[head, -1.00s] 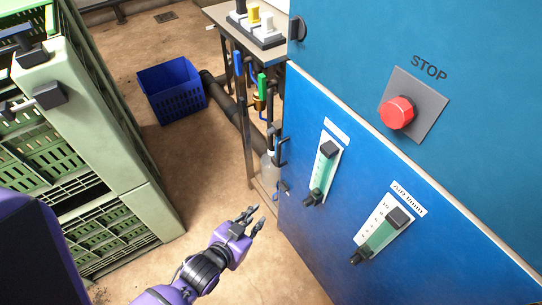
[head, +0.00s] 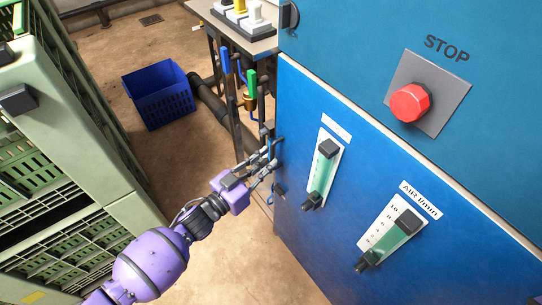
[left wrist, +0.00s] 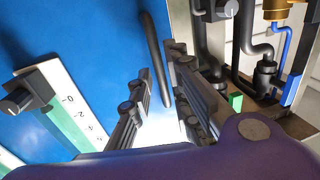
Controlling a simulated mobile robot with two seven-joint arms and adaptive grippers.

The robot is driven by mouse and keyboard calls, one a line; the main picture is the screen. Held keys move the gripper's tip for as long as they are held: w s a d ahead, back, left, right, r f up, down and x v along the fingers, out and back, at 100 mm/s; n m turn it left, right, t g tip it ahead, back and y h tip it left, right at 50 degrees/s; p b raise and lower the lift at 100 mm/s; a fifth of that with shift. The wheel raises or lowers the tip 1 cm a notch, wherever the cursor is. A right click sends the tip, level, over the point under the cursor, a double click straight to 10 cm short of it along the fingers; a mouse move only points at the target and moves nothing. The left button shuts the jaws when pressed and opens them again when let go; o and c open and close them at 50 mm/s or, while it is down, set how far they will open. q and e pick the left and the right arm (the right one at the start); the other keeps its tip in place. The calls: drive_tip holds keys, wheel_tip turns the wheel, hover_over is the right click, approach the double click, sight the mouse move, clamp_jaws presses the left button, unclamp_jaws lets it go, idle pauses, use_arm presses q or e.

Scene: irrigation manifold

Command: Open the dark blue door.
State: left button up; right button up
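The dark blue door (head: 300,225) is the lower panel of the cabinet, and it looks closed. Its dark bar handle (left wrist: 157,62) runs along the panel near the edge in the left wrist view. My left gripper (head: 270,163) is at the door's left edge in the head view, by the handle. In the left wrist view its two fingers (left wrist: 163,100) are apart, with the handle's near end between or just beyond their tips. I cannot tell whether they touch it. My right gripper is in neither view.
A lighter blue upper panel with a red stop button (head: 409,103) is above the door. Two flow meters (head: 323,172) stick out from the door. Pipes and a bench (head: 240,42) stand close left of it. Green crates (head: 75,170) are at left, a blue basket (head: 158,95) beyond.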

sight(272, 157)
use_arm(q)
drive_tip(key=shift+x, duration=1.55)
drive_tip(key=shift+c, duration=0.5)
clamp_jaws()
